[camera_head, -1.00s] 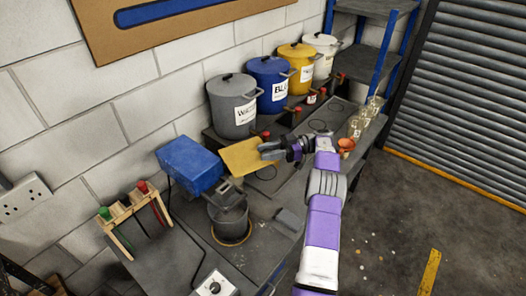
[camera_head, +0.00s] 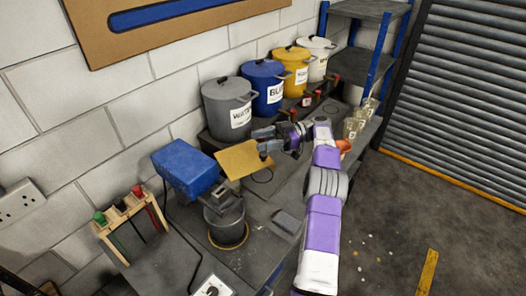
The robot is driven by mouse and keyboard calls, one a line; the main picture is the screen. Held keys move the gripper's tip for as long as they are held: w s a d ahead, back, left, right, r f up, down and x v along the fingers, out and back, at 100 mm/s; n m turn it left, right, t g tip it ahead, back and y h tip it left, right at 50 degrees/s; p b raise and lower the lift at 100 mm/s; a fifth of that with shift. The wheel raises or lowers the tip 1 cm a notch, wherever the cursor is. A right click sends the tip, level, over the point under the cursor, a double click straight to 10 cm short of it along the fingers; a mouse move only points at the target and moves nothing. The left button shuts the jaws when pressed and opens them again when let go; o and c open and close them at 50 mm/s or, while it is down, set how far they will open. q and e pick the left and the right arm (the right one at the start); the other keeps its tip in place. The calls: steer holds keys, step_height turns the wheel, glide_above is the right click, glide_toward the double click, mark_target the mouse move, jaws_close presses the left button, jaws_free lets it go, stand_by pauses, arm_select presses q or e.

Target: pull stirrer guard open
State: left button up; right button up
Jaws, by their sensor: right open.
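The stirrer has a blue box-shaped head (camera_head: 185,166) above a dark grey pot (camera_head: 226,222) on the bench. A flat yellow panel (camera_head: 236,163), which looks like the stirrer guard, stands tilted to the right of the blue head. My right gripper (camera_head: 259,143) is open, with its fingers spread and pointing left at the panel's upper right edge. It overlaps that edge in the picture; I cannot tell whether it touches. Nothing shows between the fingers. My left gripper is not in view.
Grey, blue, yellow and white lidded tanks (camera_head: 228,108) stand along the wall behind the gripper. A wooden rack (camera_head: 130,221) with red and green handles stands at left. Glass jars (camera_head: 354,126) and an orange item (camera_head: 343,146) are right of my arm.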

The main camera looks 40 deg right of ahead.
steer(key=shift+r, duration=2)
